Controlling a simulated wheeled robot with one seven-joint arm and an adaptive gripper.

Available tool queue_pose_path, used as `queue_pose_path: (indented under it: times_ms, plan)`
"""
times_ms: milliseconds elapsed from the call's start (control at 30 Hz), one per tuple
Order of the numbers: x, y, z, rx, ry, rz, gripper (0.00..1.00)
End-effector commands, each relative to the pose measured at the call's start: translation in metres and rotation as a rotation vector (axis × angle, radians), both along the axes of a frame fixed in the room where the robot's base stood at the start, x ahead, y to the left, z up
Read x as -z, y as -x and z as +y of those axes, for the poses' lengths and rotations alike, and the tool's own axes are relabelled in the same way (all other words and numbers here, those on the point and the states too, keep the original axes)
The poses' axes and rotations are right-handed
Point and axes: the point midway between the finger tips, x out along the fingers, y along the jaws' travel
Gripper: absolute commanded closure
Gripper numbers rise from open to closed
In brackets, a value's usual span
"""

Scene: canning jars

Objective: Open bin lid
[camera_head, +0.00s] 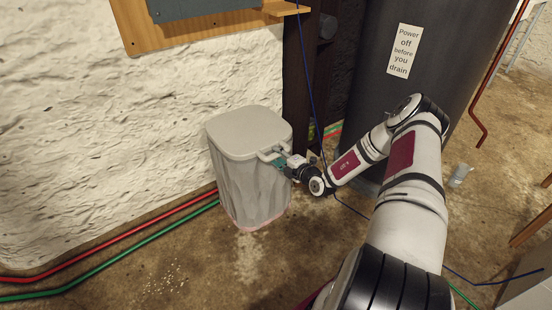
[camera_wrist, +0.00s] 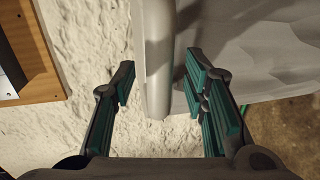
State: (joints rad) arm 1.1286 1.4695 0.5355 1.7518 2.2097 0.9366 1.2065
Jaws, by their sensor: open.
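The grey bin (camera_head: 248,188) stands on the floor by the rough white wall, with its flat lid (camera_head: 246,129) lying shut on top. My gripper (camera_head: 279,161) is at the right front corner of the lid, at rim height. In the wrist view my gripper (camera_wrist: 160,88) is open. A pale rounded bar (camera_wrist: 157,50), part of the lid's edge or handle, reaches between its teal-padded fingers. The bin's grey side (camera_wrist: 260,50) shows at right.
A dark tank (camera_head: 410,70) with a warning label (camera_head: 404,50) stands behind my arm. A wooden-framed panel (camera_head: 200,30) hangs above the bin. Red and green pipes (camera_head: 110,245) run along the wall's foot. A small jar (camera_head: 460,175) is on the floor at right.

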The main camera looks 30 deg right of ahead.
Motion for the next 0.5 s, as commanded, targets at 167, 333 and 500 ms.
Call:
queue_pose_path:
  times_ms: [167, 333, 500]
  plan:
    - [0.0033, -0.0131, 0.0005, 0.000, 0.001, 0.000, 0.60]
    - [0.0031, -0.0154, 0.0007, 0.000, 0.000, 0.000, 0.60]
    - [0.0028, -0.0152, 0.0007, 0.000, 0.000, 0.000, 0.64]
